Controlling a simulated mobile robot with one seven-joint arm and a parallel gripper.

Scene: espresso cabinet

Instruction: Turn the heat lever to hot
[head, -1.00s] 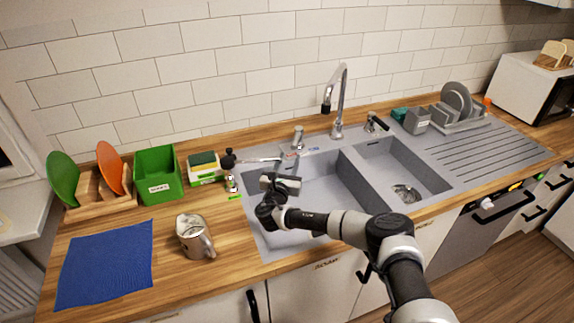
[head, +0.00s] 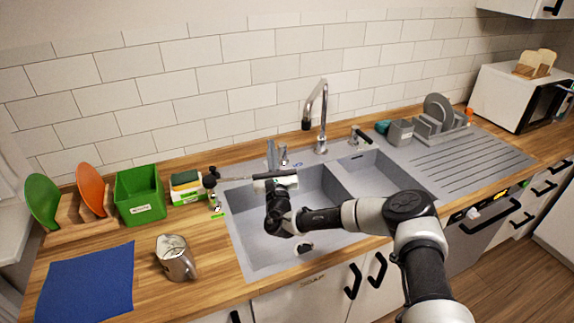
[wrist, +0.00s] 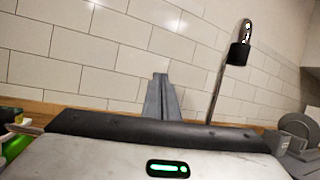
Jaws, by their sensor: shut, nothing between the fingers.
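A small metal lever (head: 283,154) stands on the sink's back rim, left of the tall tap (head: 321,120), with a small blue-and-red label beside its base. Another lever, with a dark handle (head: 359,136), stands right of the tap; I cannot tell for certain which is the heat lever. My gripper (head: 270,153) is shut and empty over the back of the left basin. Its grey fingers point at the back wall, just left of the left lever; I cannot tell whether they touch it. In the wrist view the shut fingers (wrist: 160,97) show, and that lever is hidden.
The tap's black nozzle (wrist: 239,54) hangs to the right in the wrist view. A black-knobbed fitting (head: 211,181) stands at the basin's left corner. A green bin (head: 140,195), metal jug (head: 176,258) and blue cloth (head: 85,285) lie left. A dish rack (head: 440,122) stands right.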

